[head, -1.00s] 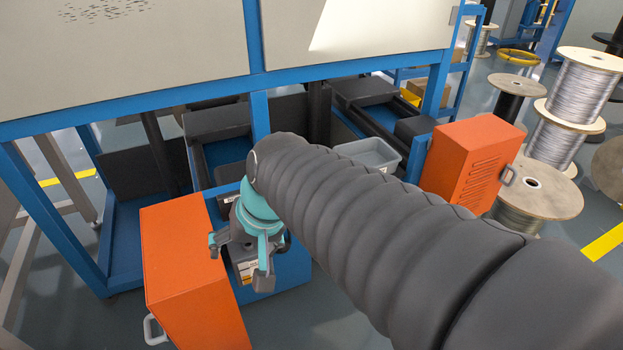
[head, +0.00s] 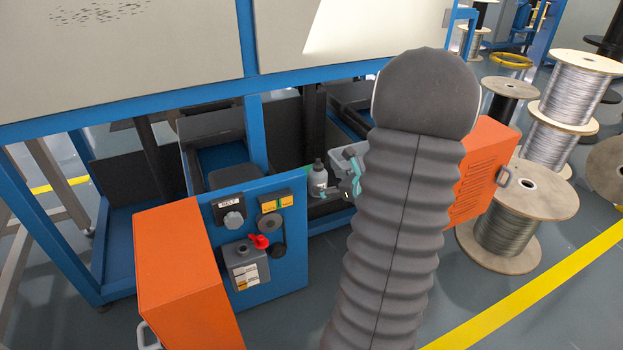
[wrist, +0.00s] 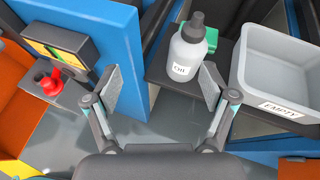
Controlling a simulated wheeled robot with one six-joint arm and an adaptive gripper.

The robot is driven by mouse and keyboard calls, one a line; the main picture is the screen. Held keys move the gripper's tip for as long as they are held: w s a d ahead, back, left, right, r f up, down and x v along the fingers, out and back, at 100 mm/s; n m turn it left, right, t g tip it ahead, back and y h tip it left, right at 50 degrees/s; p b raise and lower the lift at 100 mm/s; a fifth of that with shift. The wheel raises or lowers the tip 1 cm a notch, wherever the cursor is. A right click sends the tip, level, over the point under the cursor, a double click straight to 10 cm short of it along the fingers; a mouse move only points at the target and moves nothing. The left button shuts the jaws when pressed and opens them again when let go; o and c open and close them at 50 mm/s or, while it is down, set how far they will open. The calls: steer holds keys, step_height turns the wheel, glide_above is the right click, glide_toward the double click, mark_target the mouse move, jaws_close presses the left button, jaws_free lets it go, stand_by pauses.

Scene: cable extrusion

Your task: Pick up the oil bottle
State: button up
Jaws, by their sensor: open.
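The oil bottle (wrist: 187,52) is light grey with a dark nozzle cap and a label reading "OIL". It stands upright on a dark shelf (wrist: 160,78) in the wrist view. It also shows in the head view (head: 317,180), just left of my gripper. My gripper (wrist: 160,82) is open and empty, with its two fingers spread. The bottle is beyond the fingertips, nearer the right finger, and not between them. In the head view my gripper (head: 351,175) is partly hidden behind my arm.
A grey bin labelled "EMPTY" (wrist: 285,72) stands right of the bottle. A green object (wrist: 211,40) sits behind it. A blue panel (wrist: 118,40) rises close to the left finger. A red-handled switch (head: 259,241) and orange cabinets (head: 185,275) are nearby.

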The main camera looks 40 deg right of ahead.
mark_target(324, 179)
steer(key=w+d+f, duration=0.1)
steer(key=w, duration=0.1)
steer(key=w+d+f+m+h, duration=0.1)
steer(key=w+f, duration=0.1)
steer(key=w+d+f+m, duration=0.1)
steer(key=w, duration=0.1)
steer(key=shift+d+f, duration=0.3)
steer(key=shift+d, duration=0.1)
steer(key=shift+r+p+x, duration=0.2)
steer(key=shift+p+x, duration=0.15)
steer(key=shift+x, duration=2.75)
steer(key=c, duration=1.3)
steer(key=shift+c, duration=0.4)
steer(key=shift+r, duration=0.15)
